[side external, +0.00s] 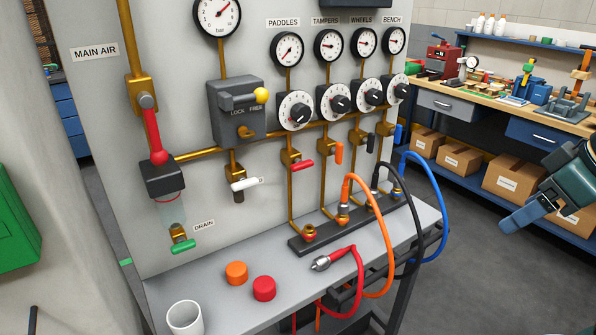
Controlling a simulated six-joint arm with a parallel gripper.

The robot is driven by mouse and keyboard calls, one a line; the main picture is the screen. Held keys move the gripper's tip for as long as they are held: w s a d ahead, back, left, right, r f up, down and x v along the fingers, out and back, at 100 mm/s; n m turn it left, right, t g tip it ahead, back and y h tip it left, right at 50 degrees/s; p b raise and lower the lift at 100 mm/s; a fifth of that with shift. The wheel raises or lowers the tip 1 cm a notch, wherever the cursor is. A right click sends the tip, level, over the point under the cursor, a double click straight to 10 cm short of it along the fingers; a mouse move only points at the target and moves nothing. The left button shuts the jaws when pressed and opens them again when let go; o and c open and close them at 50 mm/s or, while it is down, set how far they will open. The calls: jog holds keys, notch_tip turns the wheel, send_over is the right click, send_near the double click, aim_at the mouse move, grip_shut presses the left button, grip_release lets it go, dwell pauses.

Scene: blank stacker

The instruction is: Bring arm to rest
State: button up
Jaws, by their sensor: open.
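My gripper (522,214) shows at the right edge of the side external view, at the end of my teal arm, with blue fingers pointing down and left. It is open, and nothing shows between its fingers. It hangs in front of the floor and the workbench shelf, to the right of the air panel (190,80) and clear of the hoses. Most of my arm is out of the picture.
A grey ledge (215,300) below the panel holds an orange cap (236,273), a red cap (264,289), a white cup (185,317) and a red hose's loose metal coupling (322,262). Orange (385,240), black and blue hoses (442,200) loop out toward my side. A cluttered workbench (500,93) stands behind.

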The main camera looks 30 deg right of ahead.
jog(key=shift+o, duration=0.4)
jog(key=o, duration=0.6)
jog(key=shift+w+r, duration=0.1)
jog(key=shift+w, duration=0.05)
jog(key=w+a+r+g, duration=0.1)
jog(key=w+a, duration=0.1)
jog(key=w, duration=0.6)
jog(key=w+a+r+g, duration=0.1)
jog(key=w+r+g, duration=0.1)
jog(key=w, duration=0.7)
jog(key=w+a+f+g, duration=0.1)
jog(key=w+a+f, duration=0.1)
jog(key=w, duration=0.3)
jog(key=w+a+f, duration=0.2)
jog(key=w+f, duration=0.2)
jog(key=w, duration=0.1)
jog(key=w+a+f+g, duration=0.1)
jog(key=w+a+f, duration=0.1)
jog(key=w+f, duration=0.2)
jog(key=shift+w+a+g, duration=0.3)
jog(key=shift+w+a, duration=0.1)
jog(key=shift+w, duration=0.2)
jog(key=shift+f, duration=4.95)
